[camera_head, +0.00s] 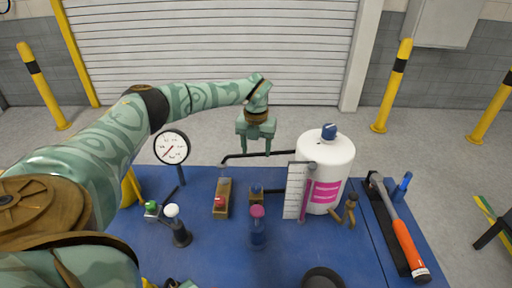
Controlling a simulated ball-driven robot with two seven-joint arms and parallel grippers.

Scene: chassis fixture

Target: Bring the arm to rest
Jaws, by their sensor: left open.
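My left arm comes in from the left, green with brown joints, and reaches over the blue table (205,262). My left gripper (254,152) points down above the table's back edge, near the middle. Its two fingers are apart and I see nothing between them. A dark pipe passes close to the fingertips; I cannot tell whether they touch it. My right gripper is not in view.

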